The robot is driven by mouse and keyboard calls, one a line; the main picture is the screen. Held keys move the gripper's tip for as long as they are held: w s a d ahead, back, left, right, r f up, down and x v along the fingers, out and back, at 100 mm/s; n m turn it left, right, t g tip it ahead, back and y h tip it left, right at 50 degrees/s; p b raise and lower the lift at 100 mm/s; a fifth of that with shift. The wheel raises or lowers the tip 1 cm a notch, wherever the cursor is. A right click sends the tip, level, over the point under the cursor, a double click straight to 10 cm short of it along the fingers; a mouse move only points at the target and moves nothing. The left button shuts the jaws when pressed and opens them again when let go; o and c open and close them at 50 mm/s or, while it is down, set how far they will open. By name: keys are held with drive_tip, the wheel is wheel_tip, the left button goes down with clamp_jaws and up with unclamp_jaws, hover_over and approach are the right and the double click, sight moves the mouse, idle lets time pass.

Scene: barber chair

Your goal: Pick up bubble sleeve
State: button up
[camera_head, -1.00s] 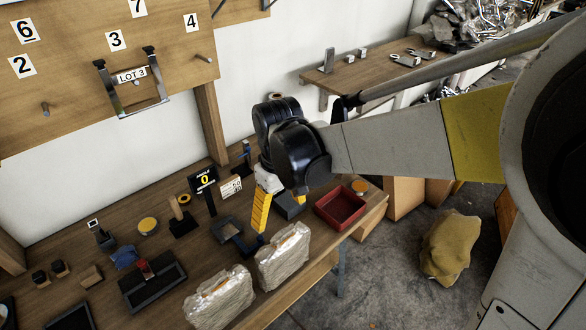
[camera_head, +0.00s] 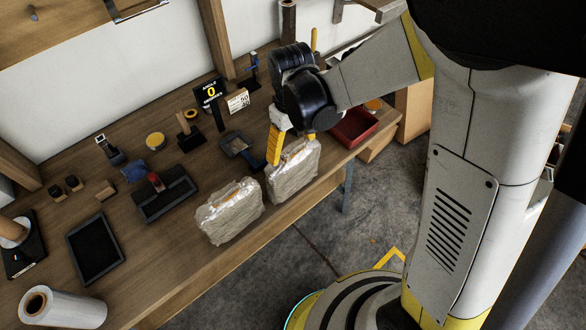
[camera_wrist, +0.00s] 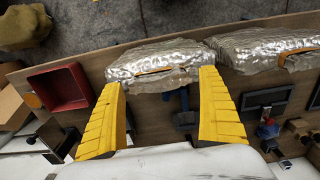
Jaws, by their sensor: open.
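Two bulky packages in shiny clear wrap, each with an orange strip, lie at the bench's front edge; these look like bubble sleeves. The right package (camera_head: 293,174) is nearest my gripper (camera_head: 290,150); the left package (camera_head: 229,211) lies beside it. In the wrist view, my gripper (camera_wrist: 160,80) is open, its yellow fingers spread toward the near package (camera_wrist: 160,64). That package reaches across the gap between the fingertips, and I cannot tell whether they touch it. The other package (camera_wrist: 268,48) is to its right. My wrist hides part of the bench behind.
A red tray (camera_head: 352,127) stands right of my gripper, and a blue-handled tool (camera_head: 236,145) lies behind the packages. A black tray (camera_head: 95,248) and a white roll (camera_head: 62,308) are at left. The bench ends just in front of the packages, above grey floor.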

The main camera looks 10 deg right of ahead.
drive_tip(key=c, duration=1.1)
wheel_tip(320, 180, up, 18)
drive_tip(key=p, duration=0.4)
drive_tip(key=shift+p, duration=0.3)
